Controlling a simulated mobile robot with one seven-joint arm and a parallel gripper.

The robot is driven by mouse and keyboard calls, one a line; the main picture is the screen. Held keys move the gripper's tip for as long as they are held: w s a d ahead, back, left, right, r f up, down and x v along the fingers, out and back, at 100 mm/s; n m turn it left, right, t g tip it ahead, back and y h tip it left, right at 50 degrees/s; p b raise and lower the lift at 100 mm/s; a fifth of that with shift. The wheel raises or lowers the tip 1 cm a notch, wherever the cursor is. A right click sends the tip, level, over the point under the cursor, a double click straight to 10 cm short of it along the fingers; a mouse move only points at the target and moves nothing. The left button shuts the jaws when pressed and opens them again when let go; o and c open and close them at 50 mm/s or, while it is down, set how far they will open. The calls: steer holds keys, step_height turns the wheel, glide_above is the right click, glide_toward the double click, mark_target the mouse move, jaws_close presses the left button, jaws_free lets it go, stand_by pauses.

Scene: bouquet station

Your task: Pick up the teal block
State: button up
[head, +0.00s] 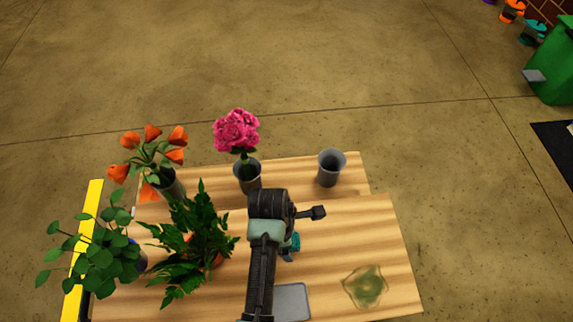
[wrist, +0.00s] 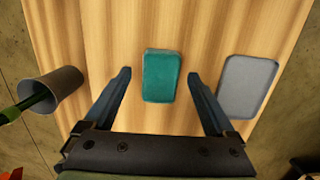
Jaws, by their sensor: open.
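The teal block (wrist: 161,76) lies on the striped wooden table, seen from above in the wrist view. My gripper (wrist: 160,74) is open, with one finger to the left of the block and one to the right. Gaps show between the block and both fingers, and nothing is held. How high the fingers are above the table is hard to tell. In the head view my arm covers much of this spot; a small teal patch shows just right of the arm, but I cannot tell whether it is the block.
A flat grey pad (wrist: 248,86) lies right of the block. A grey vase with pink flowers (head: 237,130) and an empty grey vase (head: 330,168) stand at the back. Orange flowers (head: 150,150) and leafy plants (head: 190,240) crowd the left. A greenish dish (head: 366,287) lies front right.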

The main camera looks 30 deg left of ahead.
step_height(320, 180, down, 2)
steer(key=shift+d+b, duration=0.1)
steer(key=shift+b, duration=0.2)
steer(key=shift+r, duration=0.1)
jaws_close()
step_height(320, 180, up, 10)
steer(key=p, duration=0.6)
steer(key=shift+r+p, duration=0.1)
steer(key=shift+p, duration=0.25)
